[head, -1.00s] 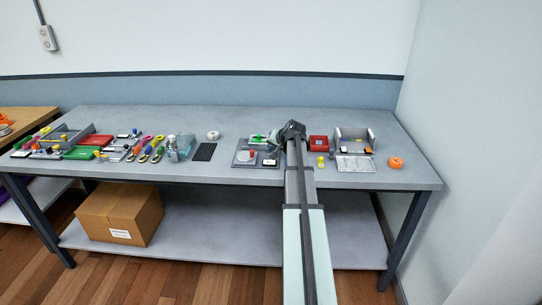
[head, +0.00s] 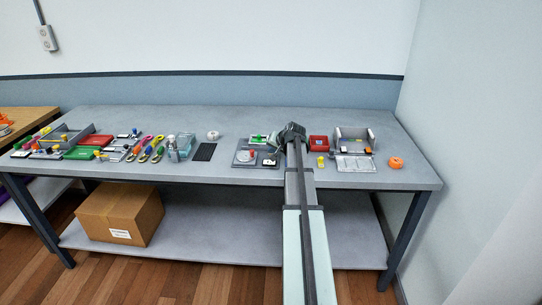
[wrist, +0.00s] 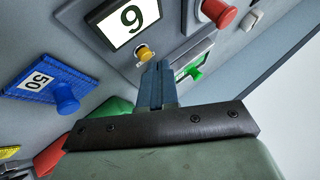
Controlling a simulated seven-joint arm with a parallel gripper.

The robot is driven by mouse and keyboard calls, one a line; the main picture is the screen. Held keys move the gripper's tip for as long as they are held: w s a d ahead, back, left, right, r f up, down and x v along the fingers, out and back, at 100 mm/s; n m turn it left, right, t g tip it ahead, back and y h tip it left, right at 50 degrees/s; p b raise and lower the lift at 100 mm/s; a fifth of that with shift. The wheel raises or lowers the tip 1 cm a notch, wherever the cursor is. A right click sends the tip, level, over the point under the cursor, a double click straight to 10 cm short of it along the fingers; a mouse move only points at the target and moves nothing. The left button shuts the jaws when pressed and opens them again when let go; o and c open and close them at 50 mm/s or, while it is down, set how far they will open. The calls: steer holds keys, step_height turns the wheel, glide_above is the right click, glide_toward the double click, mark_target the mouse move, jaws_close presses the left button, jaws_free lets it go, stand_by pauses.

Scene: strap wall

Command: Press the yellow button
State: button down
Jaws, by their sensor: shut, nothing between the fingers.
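The yellow button (wrist: 145,53) is small and round. In the wrist view it sits on a grey panel below a white display plate (wrist: 128,20) with a black digit. My gripper (wrist: 160,68) is shut and empty, its blue-grey fingers together. Its fingertips lie just below and right of the yellow button in the picture; I cannot tell whether they touch it. In the head view my arm reaches over the bench and ends near its middle right; the fingers are hidden there. I cannot make out this yellow button in the head view.
In the wrist view, a red knob (wrist: 220,13), a green part (wrist: 194,72) and a blue plate (wrist: 48,85) with a blue knob lie near the fingers.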

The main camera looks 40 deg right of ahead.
steer(key=shift+f, duration=0.4)
stand_by(0.4)
steer(key=shift+r, duration=0.85)
steer(key=shift+r, duration=0.1)
step_height(320, 180, up, 5)
steer(key=shift+f, duration=0.15)
stand_by(0.7)
stand_by(0.7)
